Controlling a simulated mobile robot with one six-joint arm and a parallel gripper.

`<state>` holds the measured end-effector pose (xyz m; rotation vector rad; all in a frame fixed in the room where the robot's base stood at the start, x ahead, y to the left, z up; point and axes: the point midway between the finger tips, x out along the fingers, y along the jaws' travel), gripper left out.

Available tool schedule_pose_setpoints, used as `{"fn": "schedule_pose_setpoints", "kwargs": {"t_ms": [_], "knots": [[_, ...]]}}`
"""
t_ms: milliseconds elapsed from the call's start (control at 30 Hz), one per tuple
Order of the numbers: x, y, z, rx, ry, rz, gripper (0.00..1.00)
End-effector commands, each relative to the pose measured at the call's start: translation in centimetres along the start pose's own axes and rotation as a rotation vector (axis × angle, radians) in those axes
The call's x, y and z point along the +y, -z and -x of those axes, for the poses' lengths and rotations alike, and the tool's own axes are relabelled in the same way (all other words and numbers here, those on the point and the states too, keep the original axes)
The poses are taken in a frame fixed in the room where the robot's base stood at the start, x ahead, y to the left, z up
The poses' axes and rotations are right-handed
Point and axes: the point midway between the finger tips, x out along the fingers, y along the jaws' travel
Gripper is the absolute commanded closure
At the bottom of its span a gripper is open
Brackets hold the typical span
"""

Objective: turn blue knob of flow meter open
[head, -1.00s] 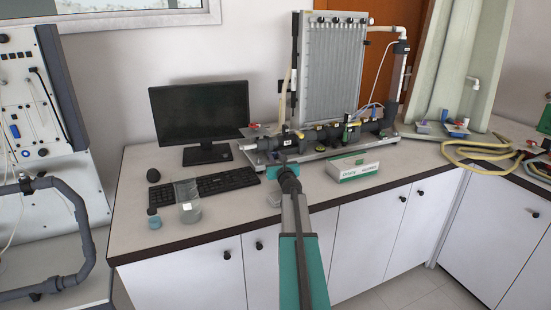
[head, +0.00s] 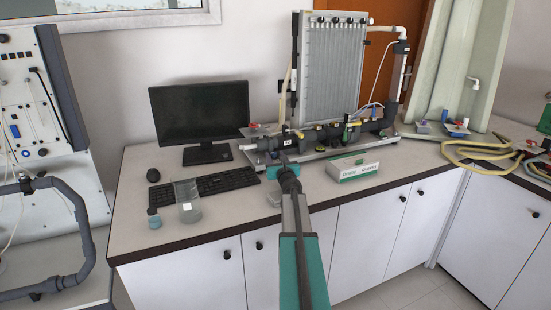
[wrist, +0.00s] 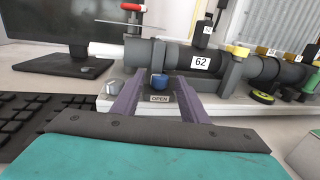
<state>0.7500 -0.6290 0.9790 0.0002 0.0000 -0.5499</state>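The blue knob (wrist: 158,80) stands on a small dark block at the front of the flow meter's base plate, with an "OPEN" label (wrist: 160,98) on the side facing me. My gripper (wrist: 159,87) shows in the wrist view as two purple fingers, spread apart. They reach forward on the left and right of the knob, with a gap visible on both sides. In the head view my gripper (head: 285,160) is at the left front of the flow meter (head: 330,134); the blue knob cannot be made out there.
The dark pipe with the "62" label (wrist: 202,63) runs just behind the knob. A grey hex bolt (wrist: 115,87) sits left of it. The keyboard (head: 228,181), monitor (head: 201,112) and beaker (head: 188,205) are to the left; a white-green box (head: 355,171) is to the right.

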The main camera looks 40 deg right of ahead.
Motion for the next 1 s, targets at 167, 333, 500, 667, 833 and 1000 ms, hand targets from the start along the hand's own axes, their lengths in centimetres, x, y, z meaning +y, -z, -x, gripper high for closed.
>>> {"fn": "schedule_pose_setpoints", "kwargs": {"t_ms": [167, 333, 500, 667, 833, 1000], "knots": [[0.0, 0.0, 0.7, 0.000, 0.000, 0.000, 0.60], [0.0, 0.0, 1.9, 0.000, 0.000, 0.000, 0.60], [0.0, 0.1, 3.4, 0.000, 0.000, 0.001, 0.60], [0.0, 0.1, 4.8, 0.000, 0.001, -0.001, 0.60], [0.0, 0.1, 6.4, 0.000, 0.001, 0.001, 0.60], [0.0, 0.1, 7.9, 0.000, 0.000, 0.000, 0.60]]}}
